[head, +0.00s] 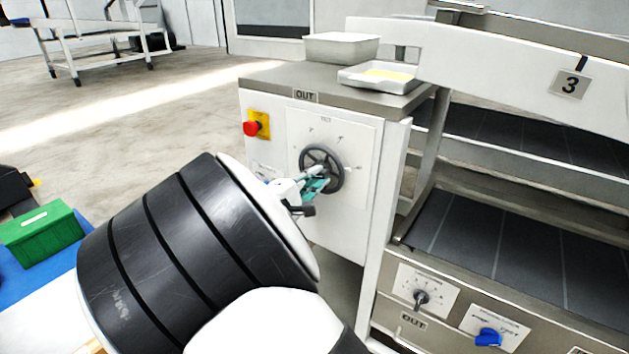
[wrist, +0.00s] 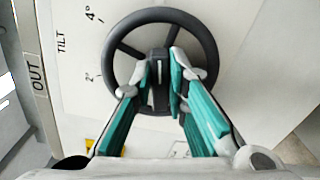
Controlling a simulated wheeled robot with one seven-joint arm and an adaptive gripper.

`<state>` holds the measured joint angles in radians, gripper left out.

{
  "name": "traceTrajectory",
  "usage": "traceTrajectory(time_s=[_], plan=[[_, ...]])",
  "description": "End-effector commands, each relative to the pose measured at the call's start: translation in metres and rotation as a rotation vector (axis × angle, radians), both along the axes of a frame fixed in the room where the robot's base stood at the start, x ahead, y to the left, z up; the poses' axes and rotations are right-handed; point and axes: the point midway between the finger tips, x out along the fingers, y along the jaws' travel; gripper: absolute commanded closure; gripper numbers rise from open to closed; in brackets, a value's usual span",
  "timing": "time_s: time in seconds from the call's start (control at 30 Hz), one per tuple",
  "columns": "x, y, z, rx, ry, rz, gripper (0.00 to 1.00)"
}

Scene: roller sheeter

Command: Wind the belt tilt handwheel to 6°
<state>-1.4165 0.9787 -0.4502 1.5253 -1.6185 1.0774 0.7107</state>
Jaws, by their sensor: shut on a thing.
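The belt tilt handwheel (head: 321,168) is a dark spoked wheel on the white front panel of the machine cabinet. In the wrist view the handwheel (wrist: 161,16) fills the upper middle. My gripper (head: 314,185) reaches it from the front at its lower part. In the wrist view my gripper (wrist: 163,75) has its teal-padded fingers on both sides of a dark part at the wheel's centre, shut on it. The scale beside the wheel shows "TILT", 2° and 4° marks (wrist: 91,77); a 6° mark and the pointer cannot be made out.
A red stop button on yellow (head: 255,125) sits left of the wheel. Trays (head: 352,88) rest on the cabinet top. A frame post (head: 390,235) stands right of the panel. A black knob (head: 421,298) and blue knob (head: 488,337) are lower right. A green box (head: 42,234) is at left.

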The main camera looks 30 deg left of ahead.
Motion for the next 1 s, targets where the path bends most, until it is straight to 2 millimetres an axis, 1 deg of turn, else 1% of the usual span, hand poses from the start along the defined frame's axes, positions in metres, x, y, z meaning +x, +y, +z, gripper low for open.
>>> traceTrajectory(time_s=[0.3, 0.33, 0.37, 0.4, 0.43, 0.77, 0.87, 0.97, 1.0], plan=[[-0.001, 0.001, -0.002, 0.004, 0.004, 0.001, 1.00], [-0.001, 0.001, -0.002, 0.004, 0.004, 0.001, 0.83], [-0.001, 0.001, -0.002, 0.004, 0.004, 0.001, 0.77], [-0.001, 0.001, -0.002, 0.004, 0.004, 0.001, 0.68], [-0.001, 0.000, -0.002, 0.003, 0.004, 0.001, 0.66], [-0.002, 0.001, -0.001, 0.003, 0.002, 0.000, 0.66], [-0.011, 0.002, -0.001, 0.003, 0.002, 0.002, 0.66], [-0.026, 0.003, 0.000, 0.003, 0.002, 0.004, 0.66], [-0.034, 0.004, 0.000, 0.003, 0.002, 0.005, 0.66]])
